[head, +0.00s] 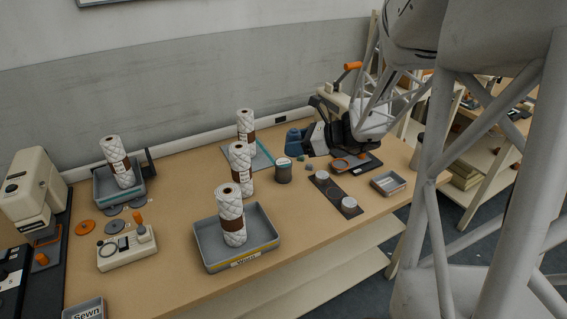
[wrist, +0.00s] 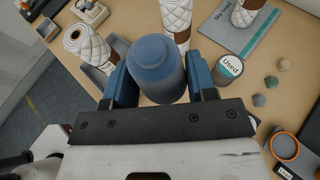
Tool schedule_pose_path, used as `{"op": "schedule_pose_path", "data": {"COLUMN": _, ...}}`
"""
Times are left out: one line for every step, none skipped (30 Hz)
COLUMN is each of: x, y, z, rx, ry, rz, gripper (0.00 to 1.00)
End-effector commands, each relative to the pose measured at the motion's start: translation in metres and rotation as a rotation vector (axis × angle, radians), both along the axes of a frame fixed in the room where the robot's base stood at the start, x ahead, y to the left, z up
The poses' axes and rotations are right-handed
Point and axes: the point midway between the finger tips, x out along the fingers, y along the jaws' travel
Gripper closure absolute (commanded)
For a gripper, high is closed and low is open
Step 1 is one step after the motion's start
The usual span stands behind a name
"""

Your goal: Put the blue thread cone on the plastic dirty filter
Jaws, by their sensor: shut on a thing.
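The blue thread cone (wrist: 157,68) is a matte blue, bottle-like piece with a narrower rounded top. It stands between the two blue fingers of my gripper (wrist: 160,82), which is shut on it. In the head view the cone (head: 293,141) shows at the left of my gripper (head: 310,140), toward the back of the table. Its underside is hidden. I cannot tell for certain which piece is the plastic dirty filter. A can labelled "Used" (wrist: 229,69) stands right of my gripper, and it also shows in the head view (head: 283,171).
White quilted rolls stand upright, one in a grey tray (head: 208,253) at the front. A dark strip (head: 335,192) bears two pale round pieces. An orange ring (wrist: 285,146) lies on a dark base. Small coloured stones (wrist: 259,100) lie near the can. Bare table shows at front right.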

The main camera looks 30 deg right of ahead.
Motion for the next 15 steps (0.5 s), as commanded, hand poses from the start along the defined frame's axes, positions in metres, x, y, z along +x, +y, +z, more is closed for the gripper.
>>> {"op": "schedule_pose_path", "data": {"x": 0.0, "y": 0.001, "z": -0.013, "rx": 0.005, "ry": 0.007, "rz": 0.002, "gripper": 0.74}}
{"op": "schedule_pose_path", "data": {"x": 0.0, "y": 0.001, "z": -0.017, "rx": 0.005, "ry": 0.006, "rz": 0.001, "gripper": 0.74}}
{"op": "schedule_pose_path", "data": {"x": 0.0, "y": 0.001, "z": -0.024, "rx": 0.004, "ry": 0.006, "rz": 0.001, "gripper": 0.74}}
{"op": "schedule_pose_path", "data": {"x": 0.0, "y": 0.001, "z": -0.029, "rx": 0.004, "ry": 0.006, "rz": 0.001, "gripper": 0.74}}
{"op": "schedule_pose_path", "data": {"x": 0.001, "y": 0.001, "z": -0.034, "rx": 0.005, "ry": 0.007, "rz": 0.002, "gripper": 0.74}}
{"op": "schedule_pose_path", "data": {"x": 0.0, "y": 0.001, "z": -0.042, "rx": 0.005, "ry": 0.007, "rz": 0.002, "gripper": 0.74}}
{"op": "schedule_pose_path", "data": {"x": 0.0, "y": 0.001, "z": -0.047, "rx": 0.004, "ry": 0.007, "rz": 0.002, "gripper": 0.74}}
{"op": "schedule_pose_path", "data": {"x": 0.0, "y": 0.001, "z": -0.051, "rx": 0.005, "ry": 0.007, "rz": 0.002, "gripper": 0.74}}
{"op": "schedule_pose_path", "data": {"x": 0.0, "y": 0.001, "z": -0.059, "rx": 0.005, "ry": 0.007, "rz": 0.002, "gripper": 0.74}}
{"op": "schedule_pose_path", "data": {"x": 0.001, "y": 0.001, "z": -0.065, "rx": 0.005, "ry": 0.006, "rz": 0.001, "gripper": 0.74}}
{"op": "schedule_pose_path", "data": {"x": 0.001, "y": 0.001, "z": -0.07, "rx": 0.005, "ry": 0.006, "rz": 0.001, "gripper": 0.74}}
{"op": "schedule_pose_path", "data": {"x": 0.001, "y": 0.001, "z": -0.076, "rx": 0.004, "ry": 0.007, "rz": 0.002, "gripper": 0.74}}
{"op": "schedule_pose_path", "data": {"x": 0.0, "y": 0.001, "z": -0.08, "rx": 0.004, "ry": 0.007, "rz": 0.002, "gripper": 0.74}}
{"op": "schedule_pose_path", "data": {"x": 0.0, "y": 0.002, "z": -0.085, "rx": 0.004, "ry": 0.007, "rz": 0.002, "gripper": 0.74}}
{"op": "schedule_pose_path", "data": {"x": 0.0, "y": 0.001, "z": -0.091, "rx": 0.003, "ry": 0.006, "rz": 0.003, "gripper": 0.74}}
